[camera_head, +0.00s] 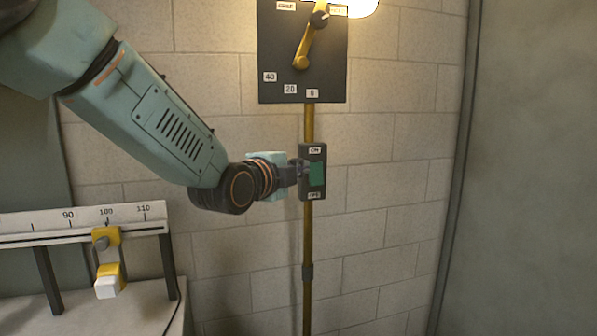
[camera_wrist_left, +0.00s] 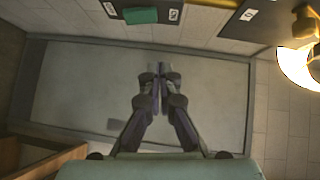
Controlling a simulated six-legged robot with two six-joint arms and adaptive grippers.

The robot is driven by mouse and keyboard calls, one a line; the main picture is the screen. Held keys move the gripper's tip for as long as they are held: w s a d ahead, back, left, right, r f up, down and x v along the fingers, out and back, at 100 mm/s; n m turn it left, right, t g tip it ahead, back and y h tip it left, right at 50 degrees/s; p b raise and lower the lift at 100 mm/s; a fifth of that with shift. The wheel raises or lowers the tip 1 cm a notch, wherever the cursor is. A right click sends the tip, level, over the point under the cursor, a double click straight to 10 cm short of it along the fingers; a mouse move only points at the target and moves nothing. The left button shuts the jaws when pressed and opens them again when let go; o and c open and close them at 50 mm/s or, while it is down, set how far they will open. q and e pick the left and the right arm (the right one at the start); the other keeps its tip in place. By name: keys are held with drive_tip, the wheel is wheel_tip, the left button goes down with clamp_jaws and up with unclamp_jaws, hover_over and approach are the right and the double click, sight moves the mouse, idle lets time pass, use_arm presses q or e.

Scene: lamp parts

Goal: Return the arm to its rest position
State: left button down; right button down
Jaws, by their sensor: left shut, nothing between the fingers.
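My left arm comes in from the upper left in the head view. Its left gripper (camera_head: 302,168) is in front of the left edge of a dark switch box with a green rocker (camera_head: 317,175), labelled ON above and OFF below. In the wrist view the left gripper (camera_wrist_left: 159,76) is shut and empty, its fingers together. There the green rocker (camera_wrist_left: 141,15) lies near the top edge, apart from the fingertips. The head view alone does not show whether they touch. My right gripper is in neither view.
A dark dial panel (camera_head: 276,40) with a brass pointer (camera_head: 306,52) is above the switch, on a brass pole (camera_head: 308,248). A lit lamp (camera_head: 358,7) glows at the top. A ruler rail (camera_head: 50,226) with a yellow slider (camera_head: 107,252) stands lower left. A brick wall is behind.

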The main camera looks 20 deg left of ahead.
use_arm(q)
drive_tip(key=s+d+f+n+g+b, duration=0.15)
drive_tip(key=s+f+n, duration=0.3)
drive_tip(key=f, duration=0.75)
drive_tip(key=s+f+n+g+b, duration=0.2)
drive_tip(key=s+f+n+g, duration=0.3)
drive_tip(key=f, duration=0.6)
drive_tip(key=s+d+f+n+g+b, duration=0.1)
drive_tip(key=s+f+n+b, duration=0.15)
drive_tip(key=f+n, duration=0.65)
drive_tip(key=s+f+g+y+b, duration=0.1)
drive_tip(key=s+f+g+b, duration=0.8)
drive_tip(key=s+f, duration=2.4)
drive_tip(key=shift+s+d+f, duration=0.15)
drive_tip(key=shift+d+f, duration=0.3)
drive_tip(key=shift+f, duration=0.1)
drive_tip(key=shift+s, duration=0.1)
